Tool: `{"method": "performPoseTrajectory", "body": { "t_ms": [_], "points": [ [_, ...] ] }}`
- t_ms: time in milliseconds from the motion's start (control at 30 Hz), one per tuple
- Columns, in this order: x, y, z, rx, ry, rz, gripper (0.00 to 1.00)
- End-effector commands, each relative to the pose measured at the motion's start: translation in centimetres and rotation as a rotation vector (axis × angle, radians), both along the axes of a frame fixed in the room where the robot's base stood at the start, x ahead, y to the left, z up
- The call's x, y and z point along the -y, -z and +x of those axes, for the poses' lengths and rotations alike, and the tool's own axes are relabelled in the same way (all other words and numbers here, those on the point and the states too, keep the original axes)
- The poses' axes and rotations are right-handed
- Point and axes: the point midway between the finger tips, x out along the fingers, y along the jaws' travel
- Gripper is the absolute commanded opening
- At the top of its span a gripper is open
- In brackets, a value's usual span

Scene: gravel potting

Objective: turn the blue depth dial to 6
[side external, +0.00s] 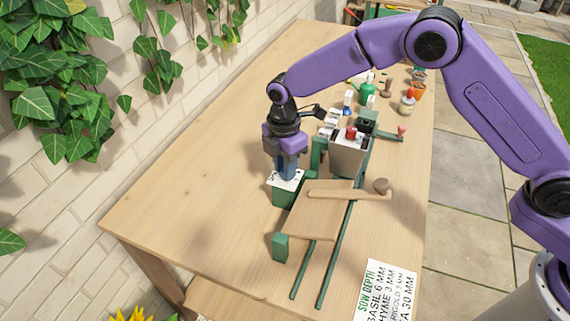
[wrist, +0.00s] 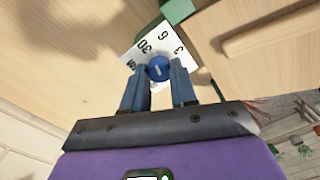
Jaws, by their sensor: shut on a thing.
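The plate tops a green box (side external: 284,197) at the work table's rig. My gripper (wrist: 158,75) points down over the box, its two fingers shut on either side of the dial; it also shows in the side external view (side external: 286,172). A small pale mark shows on the dial, but I cannot tell which number it points to. In the side external view the fingers hide the dial.
A wooden board with a wooden lever (side external: 348,193) and green rails (side external: 335,256) lie right of the box. A grey hopper (side external: 348,155) stands behind. A sow depth card (side external: 385,292) lies at the front. The table's left side is clear.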

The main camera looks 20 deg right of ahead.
Motion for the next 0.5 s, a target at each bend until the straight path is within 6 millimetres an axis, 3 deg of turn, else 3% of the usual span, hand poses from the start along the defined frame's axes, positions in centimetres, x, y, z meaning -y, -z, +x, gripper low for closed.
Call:
{"method": "performPoseTrajectory", "body": {
  "t_ms": [500],
  "points": [
    [0.09,-0.05,0.06,-0.001,0.376,-0.001,0.0]
  ]
}}
